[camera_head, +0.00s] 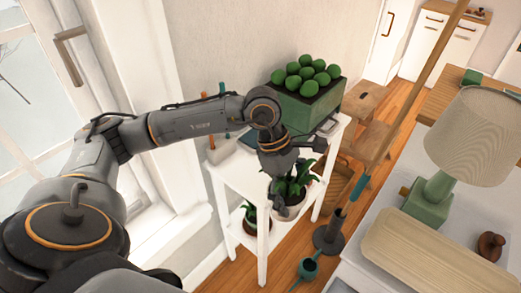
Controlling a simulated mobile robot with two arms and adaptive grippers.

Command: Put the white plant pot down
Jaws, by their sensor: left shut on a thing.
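My left arm reaches in from the left, and its gripper (281,196) is shut on the white plant pot (298,205). The pot holds a plant with long green leaves (302,179). The gripper covers part of the pot. The pot shows at the front right side of the white shelf table (232,176); I cannot tell whether it touches the tabletop. My right gripper is not in view.
A green crate of round green things (307,108) stands at the table's back. Another potted plant (249,217) is on the lower shelf. A wooden stool (364,100), a dark stand with a pole (331,236), a green watering can (309,267) and a lamp (474,138) are to the right.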

